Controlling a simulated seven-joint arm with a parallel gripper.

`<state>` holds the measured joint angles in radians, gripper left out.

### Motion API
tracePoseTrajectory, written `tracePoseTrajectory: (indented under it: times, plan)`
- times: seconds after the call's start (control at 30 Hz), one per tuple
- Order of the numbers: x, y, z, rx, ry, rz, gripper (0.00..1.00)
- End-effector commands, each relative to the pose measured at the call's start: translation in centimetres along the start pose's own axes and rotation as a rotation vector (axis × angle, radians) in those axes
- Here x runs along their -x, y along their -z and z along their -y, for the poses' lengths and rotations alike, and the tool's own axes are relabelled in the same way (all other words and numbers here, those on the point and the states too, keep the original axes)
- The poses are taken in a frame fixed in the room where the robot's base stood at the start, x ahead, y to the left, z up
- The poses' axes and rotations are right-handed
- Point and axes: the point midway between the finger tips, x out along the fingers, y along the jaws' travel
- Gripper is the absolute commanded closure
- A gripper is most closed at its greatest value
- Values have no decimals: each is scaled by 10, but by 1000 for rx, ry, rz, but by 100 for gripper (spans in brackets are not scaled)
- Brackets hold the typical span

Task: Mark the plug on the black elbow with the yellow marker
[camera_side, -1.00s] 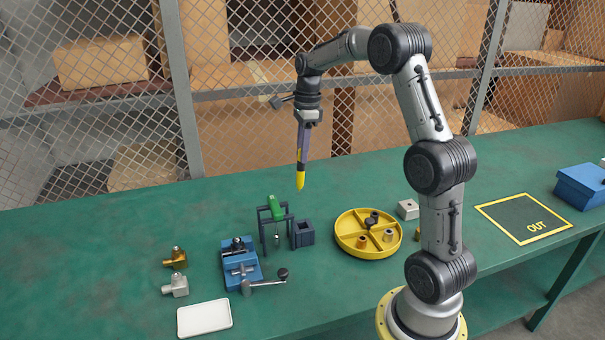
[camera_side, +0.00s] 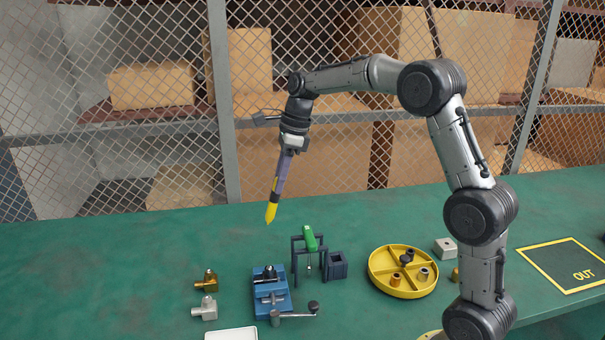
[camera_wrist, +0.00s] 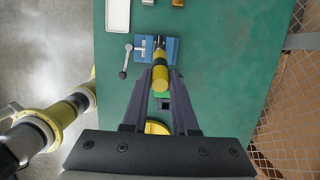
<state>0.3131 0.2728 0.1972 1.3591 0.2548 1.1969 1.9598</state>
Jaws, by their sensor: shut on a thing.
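My gripper (camera_side: 278,186) is shut on the yellow marker (camera_side: 271,212), which has a dark band and hangs tip-down, slightly tilted, in the air. In the wrist view the marker (camera_wrist: 160,75) sits between the two long fingers. A blue vise (camera_side: 270,298) stands on the bench below and holds a small dark piece (camera_side: 269,273), which looks like the black elbow. The marker tip is well above the vise, with a clear gap. In the wrist view the marker partly covers the vise (camera_wrist: 172,52). The plug is too small to make out.
A dark stand with a green-handled tool (camera_side: 309,240) and a dark open box (camera_side: 337,265) are right of the vise. A yellow divided tray (camera_side: 400,290) lies farther right. Brass (camera_side: 206,281) and silver (camera_side: 204,309) fittings are left. The vise handle (camera_side: 297,312) sticks out right.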

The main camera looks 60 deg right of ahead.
Motion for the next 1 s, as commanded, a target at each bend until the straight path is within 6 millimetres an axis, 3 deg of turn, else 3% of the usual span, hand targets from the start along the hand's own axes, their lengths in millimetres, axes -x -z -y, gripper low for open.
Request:
tracePoseTrajectory:
  times: [0.03, 0.23, 1.0]
  plan:
    - [-12, 7, 0, -7, -8, 1, 100]
    - [-39, 14, 0, -5, -6, 25, 100]
    - [-86, 28, 1, -4, -4, 31, 100]
